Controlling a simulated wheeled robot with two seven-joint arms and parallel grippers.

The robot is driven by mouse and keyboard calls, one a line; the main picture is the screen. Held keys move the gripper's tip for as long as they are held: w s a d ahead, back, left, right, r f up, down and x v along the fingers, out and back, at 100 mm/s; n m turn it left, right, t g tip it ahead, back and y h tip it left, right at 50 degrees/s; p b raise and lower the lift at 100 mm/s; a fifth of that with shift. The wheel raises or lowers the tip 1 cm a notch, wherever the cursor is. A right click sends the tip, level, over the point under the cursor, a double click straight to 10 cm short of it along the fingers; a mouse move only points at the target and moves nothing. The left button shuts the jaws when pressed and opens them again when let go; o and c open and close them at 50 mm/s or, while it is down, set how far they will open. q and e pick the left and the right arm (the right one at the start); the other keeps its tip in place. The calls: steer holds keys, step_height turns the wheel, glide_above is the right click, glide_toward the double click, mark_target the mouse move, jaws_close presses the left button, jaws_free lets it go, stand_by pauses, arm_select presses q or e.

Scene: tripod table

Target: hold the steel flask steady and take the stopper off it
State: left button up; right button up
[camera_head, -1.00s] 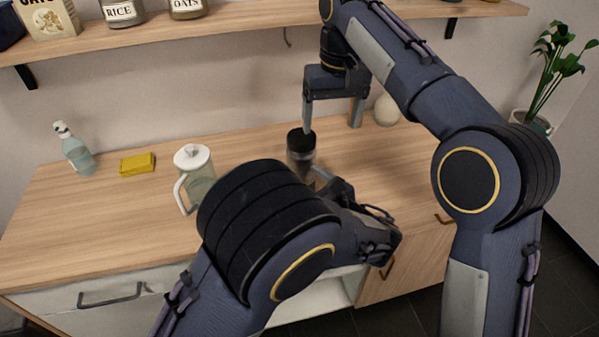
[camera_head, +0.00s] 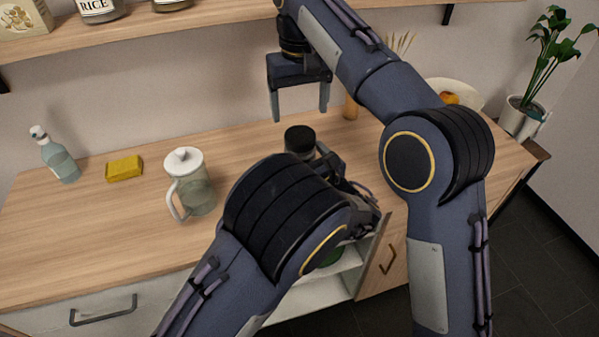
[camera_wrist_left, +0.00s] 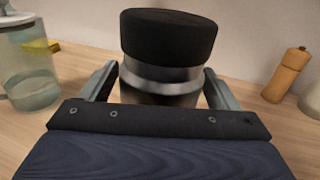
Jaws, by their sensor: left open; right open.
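The steel flask (camera_wrist_left: 160,76) stands upright on the counter, with its wide black stopper (camera_wrist_left: 168,36) seated on top. In the head view the stopper (camera_head: 299,138) shows beside my left arm, which hides most of the flask body. My left gripper (camera_wrist_left: 159,80) is open, with one finger on each side of the flask below the stopper; I cannot tell whether either finger touches it. My right gripper (camera_head: 299,114) is open and empty, pointing down above the stopper in the picture, apart from it.
A glass jug with a white lid (camera_head: 195,193) stands left of the flask. A wooden mill (camera_wrist_left: 287,75) stands behind at the right. A shelf (camera_head: 150,28) with jars runs above.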

arm_select(q)
steer(key=shift+w+a, duration=0.35)
steer(key=shift+w, duration=0.15)
